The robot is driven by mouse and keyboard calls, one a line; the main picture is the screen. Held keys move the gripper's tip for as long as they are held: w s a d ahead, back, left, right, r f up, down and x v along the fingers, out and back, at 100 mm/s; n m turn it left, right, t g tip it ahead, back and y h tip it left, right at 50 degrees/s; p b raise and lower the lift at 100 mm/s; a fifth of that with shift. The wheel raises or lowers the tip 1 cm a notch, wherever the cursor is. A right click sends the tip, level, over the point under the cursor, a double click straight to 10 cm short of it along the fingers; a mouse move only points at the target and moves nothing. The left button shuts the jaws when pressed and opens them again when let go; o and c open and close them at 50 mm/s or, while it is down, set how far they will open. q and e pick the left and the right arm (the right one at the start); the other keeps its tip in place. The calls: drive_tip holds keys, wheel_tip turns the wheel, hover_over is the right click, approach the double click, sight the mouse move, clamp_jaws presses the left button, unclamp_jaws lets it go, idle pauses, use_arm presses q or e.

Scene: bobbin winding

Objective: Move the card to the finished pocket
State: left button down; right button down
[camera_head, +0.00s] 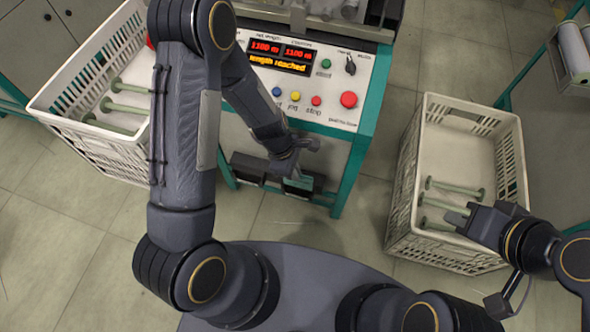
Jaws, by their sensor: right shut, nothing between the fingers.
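I cannot make out a card in this view. Two dark box-shaped holders, a left one (249,168) and a right one (304,186), are on the machine's front below the panel. Whether either is the finished pocket cannot be told. A small pale patch shows at the right holder. My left gripper (303,158) is in front of the machine, just above the right holder; its jaws are too small and dark to read. My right gripper (456,216) is shut and empty, over the right crate, close to the bobbins there.
The winding machine (340,125) has a lit display (280,57) reading "length reached" and a red button (348,99). The left crate (75,125) and the right crate (408,170) each hold several green bobbins. Open floor lies between the machine and right crate.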

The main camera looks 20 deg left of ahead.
sight(298, 186)
use_arm(q)
drive_tip(key=shift+r, duration=0.1)
drive_tip(key=shift+f+b, duration=2.3)
drive_tip(key=shift+f, duration=0.65)
drive_tip(key=shift+f, duration=0.4)
drive_tip(key=c, duration=1.5)
unclamp_jaws()
drive_tip(key=shift+c, duration=0.2)
drive_tip(key=shift+r, duration=0.15)
